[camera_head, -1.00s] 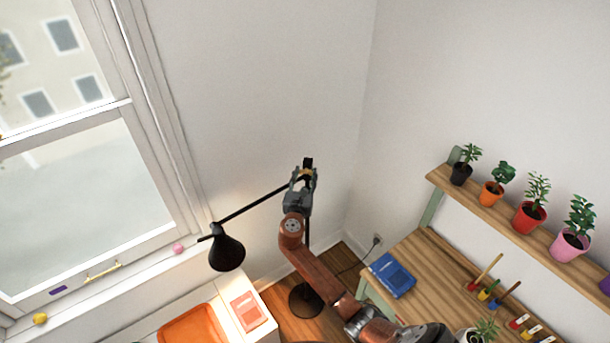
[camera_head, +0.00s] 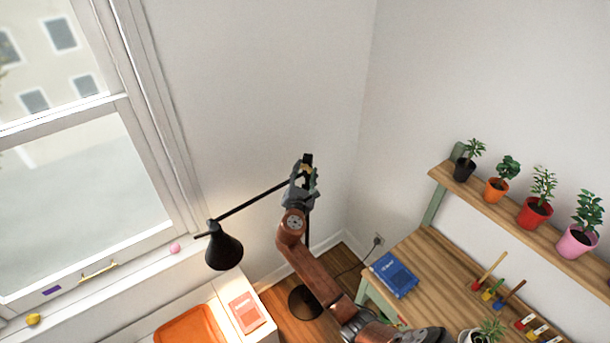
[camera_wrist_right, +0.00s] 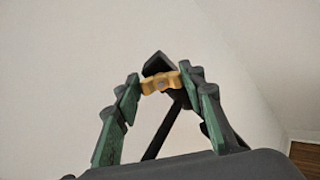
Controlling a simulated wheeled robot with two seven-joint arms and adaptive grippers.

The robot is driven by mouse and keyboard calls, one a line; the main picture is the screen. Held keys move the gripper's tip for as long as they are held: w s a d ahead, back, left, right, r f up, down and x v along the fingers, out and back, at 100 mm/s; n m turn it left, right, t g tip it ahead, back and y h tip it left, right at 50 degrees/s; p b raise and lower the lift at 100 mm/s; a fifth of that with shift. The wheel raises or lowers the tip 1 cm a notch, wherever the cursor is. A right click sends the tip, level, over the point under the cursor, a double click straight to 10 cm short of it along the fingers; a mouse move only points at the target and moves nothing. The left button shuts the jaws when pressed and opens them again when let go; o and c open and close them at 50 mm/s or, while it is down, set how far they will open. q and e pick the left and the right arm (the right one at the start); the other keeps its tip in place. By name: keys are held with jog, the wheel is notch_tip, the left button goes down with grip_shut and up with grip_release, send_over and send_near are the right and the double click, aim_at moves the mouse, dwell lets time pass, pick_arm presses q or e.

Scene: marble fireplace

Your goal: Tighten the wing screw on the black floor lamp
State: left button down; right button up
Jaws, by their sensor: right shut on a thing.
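The black floor lamp stands in the corner by the window. Its cone shade (camera_head: 224,246) hangs at the left end of a slanting arm (camera_head: 250,206), and its round base (camera_head: 305,302) is on the wooden floor. My right gripper (camera_head: 307,170) is at the top of the lamp pole. In the right wrist view the yellow wing screw (camera_wrist_right: 160,83) sits between the two green fingertips, which touch its wings on both sides; the gripper is shut on it. The black lamp joint (camera_wrist_right: 156,64) is right behind the screw. My left gripper is not in view.
A wooden desk (camera_head: 432,262) with a blue book (camera_head: 393,274) stands at the right, under a shelf (camera_head: 510,212) with several potted plants. A white cabinet (camera_head: 262,328) with an orange book (camera_head: 245,312) is below the shade. Blank wall surrounds the lamp top.

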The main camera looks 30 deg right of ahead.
jog(key=m+b, duration=0.1)
jog(key=m, duration=0.1)
jog(key=m+b, duration=0.3)
jog(key=m, duration=0.1)
jog(key=shift+s+f+m+b, duration=0.1)
jog(key=shift+f+m+b, duration=0.2)
jog(key=shift+b, duration=0.1)
jog(key=m+b, duration=0.2)
jog(key=m, duration=0.1)
jog(key=shift+d, duration=0.1)
jog(key=shift+m+b, duration=1.1)
jog(key=shift+m, duration=0.3)
jog(key=o, duration=1.2)
jog(key=shift+c, duration=0.2)
jog(key=shift+r, duration=0.1)
jog(key=v, duration=1.2)
